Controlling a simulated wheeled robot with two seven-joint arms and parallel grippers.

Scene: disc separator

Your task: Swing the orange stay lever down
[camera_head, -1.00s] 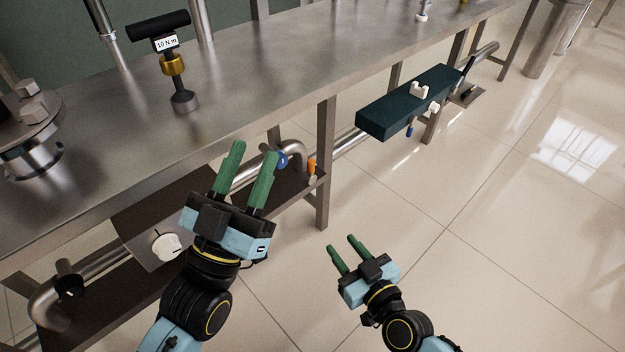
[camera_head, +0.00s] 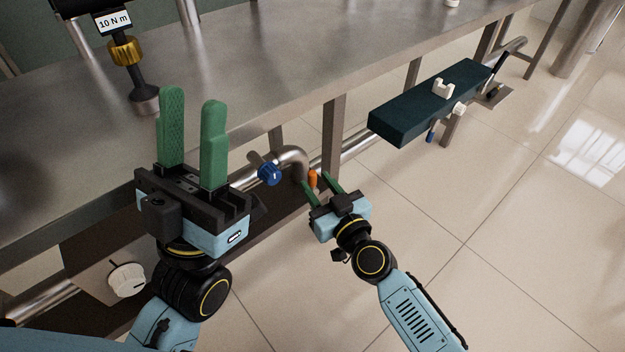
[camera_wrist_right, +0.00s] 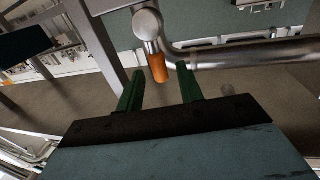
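The orange stay lever (camera_head: 312,179) shows as a small orange grip beside a table leg, at the end of the bent pipe under the bench. In the right wrist view the orange grip (camera_wrist_right: 159,68) hangs from a round metal pivot, beyond the fingertips and roughly between them. My right gripper (camera_head: 317,186) is open and empty close to the lever; its green fingers also show in the right wrist view (camera_wrist_right: 160,82). I see no contact with the lever. My left gripper (camera_head: 192,98) is open and empty, its fingers pointing up in front of the bench.
The steel bench (camera_head: 250,85) edge runs behind both grippers, with a table leg (camera_head: 334,135) near the lever. A blue knob (camera_head: 269,174) sits on the pipe (camera_head: 292,156). A torque tool (camera_head: 126,52) stands on the bench. The floor at right is open.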

